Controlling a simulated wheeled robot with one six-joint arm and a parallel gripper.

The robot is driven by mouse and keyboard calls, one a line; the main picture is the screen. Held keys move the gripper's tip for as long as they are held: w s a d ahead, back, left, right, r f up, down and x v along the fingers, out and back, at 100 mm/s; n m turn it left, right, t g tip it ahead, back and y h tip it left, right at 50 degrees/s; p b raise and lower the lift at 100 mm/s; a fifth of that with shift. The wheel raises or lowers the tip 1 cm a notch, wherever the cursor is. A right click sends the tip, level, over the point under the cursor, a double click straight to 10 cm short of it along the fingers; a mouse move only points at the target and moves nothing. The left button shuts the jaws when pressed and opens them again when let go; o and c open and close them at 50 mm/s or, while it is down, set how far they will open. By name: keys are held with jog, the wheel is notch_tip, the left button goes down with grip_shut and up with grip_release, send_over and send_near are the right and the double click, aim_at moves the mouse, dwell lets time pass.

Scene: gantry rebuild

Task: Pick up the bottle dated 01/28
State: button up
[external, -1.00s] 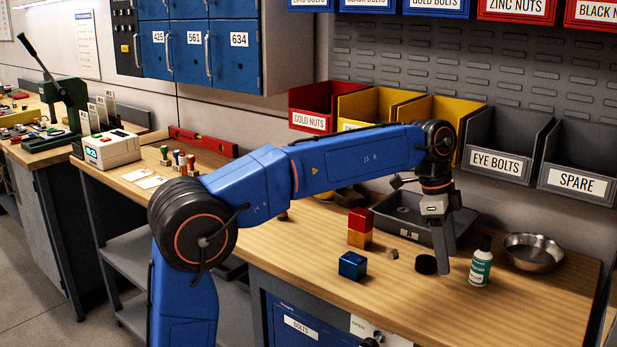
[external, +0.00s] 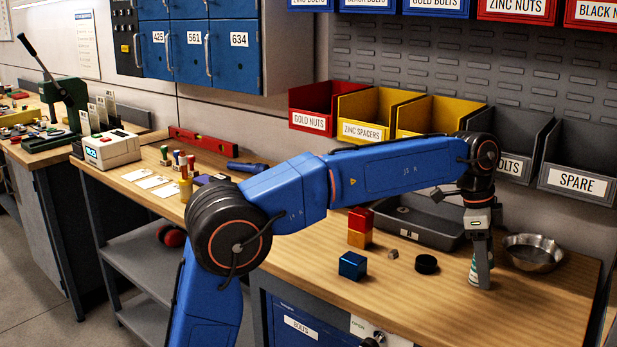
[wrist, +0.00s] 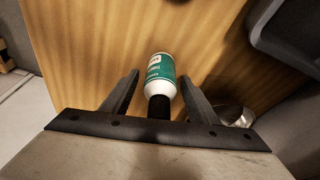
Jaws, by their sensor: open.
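A small white bottle with a green label and a black cap stands upright on the workbench; in the wrist view the bottle (wrist: 161,72) lies between my two open fingers, its cap toward the palm. In the external view the bottle (external: 473,270) is mostly hidden behind a finger. My gripper (external: 480,285) points down over it, with the fingers beside the bottle. In the wrist view my gripper (wrist: 158,85) shows a gap on each side of the bottle. The date on the label cannot be read.
A steel bowl (external: 533,254) stands close to the right of my gripper. A black round lid (external: 426,264), a blue cube (external: 352,265) and stacked red and orange blocks (external: 360,228) are to the left. A grey tray (external: 425,228) lies behind. The front bench surface is clear.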

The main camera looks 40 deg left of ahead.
jog(key=c, duration=1.1)
jog(key=shift+c, duration=0.2)
jog(key=shift+r, duration=0.1)
